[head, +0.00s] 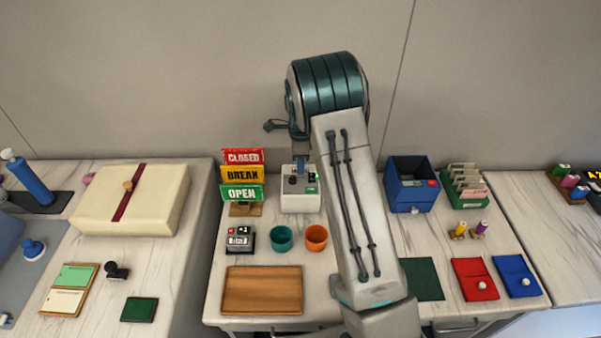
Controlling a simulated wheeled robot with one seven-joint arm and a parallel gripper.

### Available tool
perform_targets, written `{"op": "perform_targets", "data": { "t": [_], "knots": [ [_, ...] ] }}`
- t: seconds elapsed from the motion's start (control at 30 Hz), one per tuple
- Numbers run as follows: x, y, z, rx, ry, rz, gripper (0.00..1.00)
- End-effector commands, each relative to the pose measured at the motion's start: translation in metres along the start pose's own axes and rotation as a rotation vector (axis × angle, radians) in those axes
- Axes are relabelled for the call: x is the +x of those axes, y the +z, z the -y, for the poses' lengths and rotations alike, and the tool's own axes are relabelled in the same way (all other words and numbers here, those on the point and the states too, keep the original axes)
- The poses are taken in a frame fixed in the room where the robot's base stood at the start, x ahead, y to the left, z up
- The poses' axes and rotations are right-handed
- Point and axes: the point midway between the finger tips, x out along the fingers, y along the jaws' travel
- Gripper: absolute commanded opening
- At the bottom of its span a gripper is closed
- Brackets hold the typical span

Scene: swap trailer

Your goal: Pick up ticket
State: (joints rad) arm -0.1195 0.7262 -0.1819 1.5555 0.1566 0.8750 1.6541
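No ticket can be told for sure. A small green piece (311,191) lies at the right of the top of a white machine (300,204), which stands at the back of the middle table. Several pale and green cards (466,180) stand in a green holder (468,201) at the back right. My arm rises in front and bends down behind itself. Part of my gripper (301,172) shows just above the white machine, left of my arm. Its fingers are small and partly hidden, so I cannot tell whether they touch anything.
Closed, break and open signs (242,175) stand left of the machine. Teal (281,238) and orange (316,238) cups and a wooden tray (262,290) are in front. A blue box (411,186) is right of my arm. The wall is close behind.

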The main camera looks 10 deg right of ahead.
Motion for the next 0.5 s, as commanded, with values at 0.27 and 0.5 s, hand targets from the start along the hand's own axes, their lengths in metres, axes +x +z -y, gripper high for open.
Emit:
{"op": "perform_targets", "data": {
  "t": [0.27,0.5],
  "knots": [
    [0.0064,0.0003,-0.0001,-0.001,-0.001,0.0,0.27],
    [0.0062,0.0003,0.0,-0.001,-0.001,0.0,0.0]
  ]
}}
